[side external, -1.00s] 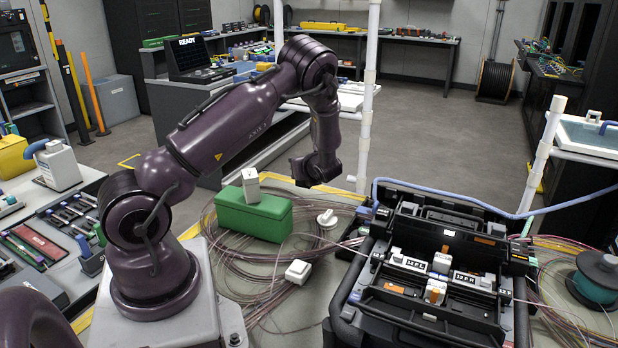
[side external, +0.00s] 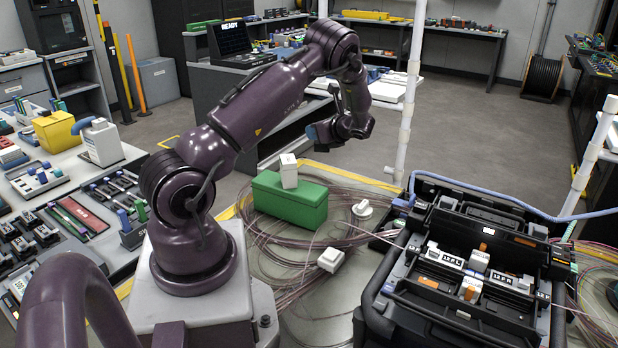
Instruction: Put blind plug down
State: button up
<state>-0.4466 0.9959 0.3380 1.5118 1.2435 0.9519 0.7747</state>
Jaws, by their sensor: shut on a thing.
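My gripper (side external: 322,133) is raised above and behind the green box (side external: 289,201), at the end of my bent arm. It is turned toward the left and looks shut. What is between its fingers is small and dark at this distance, so I cannot make out the blind plug's shape or how it sits there. The gripper touches neither the box nor the mat below. A white round-based piece (side external: 362,208) lies on the mat to the right of the box; I cannot tell what it is.
A small white box (side external: 331,259) lies among loose fibre coils (side external: 285,262). The open black splicer case (side external: 395,318) is at right. A white post (side external: 412,95) rises behind the mat.

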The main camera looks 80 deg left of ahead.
jog(key=s+a+f+n+g+h, duration=0.3)
jog(key=a+n, duration=0.1)
jog(key=a, duration=0.3)
notch_tip(320, 180, down, 10)
jog(key=shift+r, duration=0.1)
dwell(0.3)
jog(key=o, duration=0.9)
jog(key=shift+o, duration=0.2)
